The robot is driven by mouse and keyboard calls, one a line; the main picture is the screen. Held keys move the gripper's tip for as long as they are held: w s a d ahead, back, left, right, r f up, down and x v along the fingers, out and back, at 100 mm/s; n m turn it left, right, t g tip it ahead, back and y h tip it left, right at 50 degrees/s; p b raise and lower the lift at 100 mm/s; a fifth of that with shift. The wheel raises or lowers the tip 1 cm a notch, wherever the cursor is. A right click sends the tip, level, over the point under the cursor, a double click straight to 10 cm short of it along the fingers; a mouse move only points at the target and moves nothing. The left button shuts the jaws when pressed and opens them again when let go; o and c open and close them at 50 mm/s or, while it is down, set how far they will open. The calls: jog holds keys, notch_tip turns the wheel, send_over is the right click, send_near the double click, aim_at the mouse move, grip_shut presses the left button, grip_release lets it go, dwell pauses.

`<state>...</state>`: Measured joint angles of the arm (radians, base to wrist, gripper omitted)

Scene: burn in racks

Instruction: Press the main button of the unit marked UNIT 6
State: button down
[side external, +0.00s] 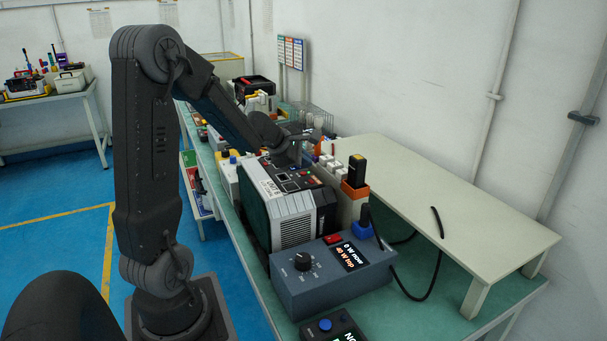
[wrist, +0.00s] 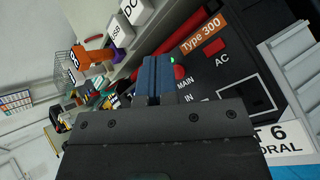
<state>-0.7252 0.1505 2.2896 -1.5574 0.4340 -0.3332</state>
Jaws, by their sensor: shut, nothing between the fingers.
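The unit (side external: 295,215) is a grey and black box with a vented side on the green bench. Its white label (wrist: 285,137) is partly cut off in the wrist view and shows a 6. Its dark panel carries an orange Type 300 tag, a red AC switch (wrist: 216,46) and a red round button (wrist: 179,72) by the word MAIN, with a small green light beside it. My gripper (wrist: 155,62) is shut and empty, with blue fingers. The fingertips appear right beside the MAIN button and partly cover it. I cannot tell whether they touch it.
A blue-grey power box (side external: 330,280) with a knob and display stands in front of the unit. White sockets marked USB and DC (wrist: 130,12) and an orange part (wrist: 85,60) sit close beside the panel. A pale raised shelf (side external: 450,205) is mostly clear.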

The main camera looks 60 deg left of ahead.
aim_at(304, 174)
dwell(0.5)
jog(key=shift+f, duration=0.45)
jog(key=shift+f, duration=0.15)
dwell(0.3)
jog(key=shift+r, duration=0.65)
jog(key=shift+r, duration=3)
